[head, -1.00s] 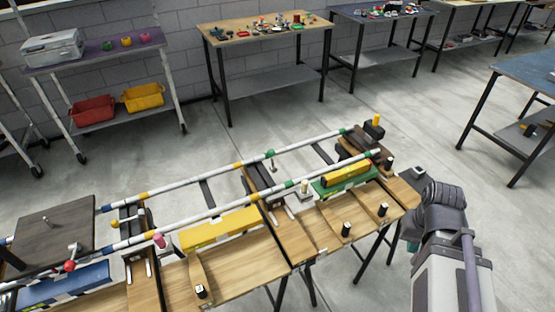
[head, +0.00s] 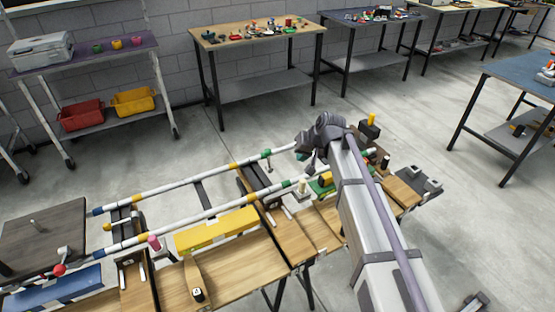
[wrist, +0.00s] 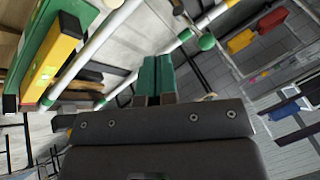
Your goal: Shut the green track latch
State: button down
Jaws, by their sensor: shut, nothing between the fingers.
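My gripper (head: 311,162) is over the far right part of the track bench in the head view, partly hidden by my arm. In the wrist view its two green fingers (wrist: 157,62) are side by side, shut and empty. A green ball-shaped knob (wrist: 207,41), which looks like part of the green latch, is beside the white rail, up and right of the fingertips and apart from them. In the head view a green part (head: 267,153) shows on the far rail, left of my gripper. I cannot tell the latch's exact position.
Two white rails with coloured bands run along the bench; the near rail (head: 210,214) lies close to my gripper. A yellow block (head: 217,230) lies on the bench. A yellow bar on a green base (wrist: 52,62) is left of the fingers. Wall tables stand farther back.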

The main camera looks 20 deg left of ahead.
jog(key=w+a+f+t+y+b, duration=0.1)
jog(key=w+a+f+b, duration=0.3)
jog(key=a+f+b, duration=0.3)
jog(key=a+b, duration=0.1)
jog(key=a, duration=0.2)
jog(key=shift+w+a, duration=0.35)
jog(key=shift+a, duration=0.05)
